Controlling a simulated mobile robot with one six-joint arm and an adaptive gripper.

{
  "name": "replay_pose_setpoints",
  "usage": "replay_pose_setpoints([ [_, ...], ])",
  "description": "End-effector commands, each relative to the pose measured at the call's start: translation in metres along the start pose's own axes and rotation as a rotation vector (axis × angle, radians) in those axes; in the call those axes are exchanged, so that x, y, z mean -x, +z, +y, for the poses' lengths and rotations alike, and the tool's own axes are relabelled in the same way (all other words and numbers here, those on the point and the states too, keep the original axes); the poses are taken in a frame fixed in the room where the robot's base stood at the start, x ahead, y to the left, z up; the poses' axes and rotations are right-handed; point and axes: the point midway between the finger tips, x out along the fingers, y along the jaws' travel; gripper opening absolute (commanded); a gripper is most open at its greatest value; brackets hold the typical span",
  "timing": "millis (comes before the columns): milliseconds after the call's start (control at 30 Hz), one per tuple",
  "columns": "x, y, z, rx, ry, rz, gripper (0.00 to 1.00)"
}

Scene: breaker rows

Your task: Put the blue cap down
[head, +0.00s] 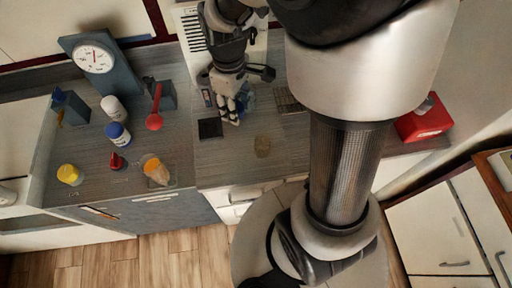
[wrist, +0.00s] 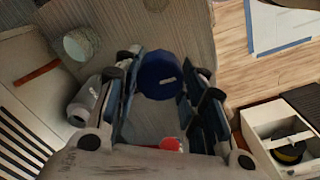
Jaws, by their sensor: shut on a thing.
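The blue cap (wrist: 160,75) sits between the two fingers of my gripper (wrist: 163,85) in the wrist view, with its round face toward the camera. My gripper is shut on it. In the head view my gripper (head: 232,110) is over the grey counter (head: 225,165), with a bit of blue (head: 250,97) showing beside the fingers. A flat black square (head: 210,128) lies just left of the fingertips. I cannot tell how far the cap is above the counter.
Left are a gauge (head: 94,57), a blue-lidded jar (head: 117,132), a white-lidded jar (head: 112,106), a yellow-lidded jar (head: 69,174) and a red-knobbed lever (head: 154,121). A dark grid (head: 288,98) lies right of my gripper.

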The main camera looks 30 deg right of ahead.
Motion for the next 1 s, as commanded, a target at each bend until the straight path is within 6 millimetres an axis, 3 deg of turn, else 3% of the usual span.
replay_pose_setpoints([
  [167,-0.015,0.005,-0.008,0.045,-0.002,-0.002,0.17],
  [500,-0.105,0.005,-0.008,0.044,-0.004,-0.004,0.17],
  [700,-0.147,0.005,-0.008,0.043,-0.003,-0.003,0.17],
  [1000,-0.17,0.004,-0.007,0.043,-0.001,-0.001,0.17],
])
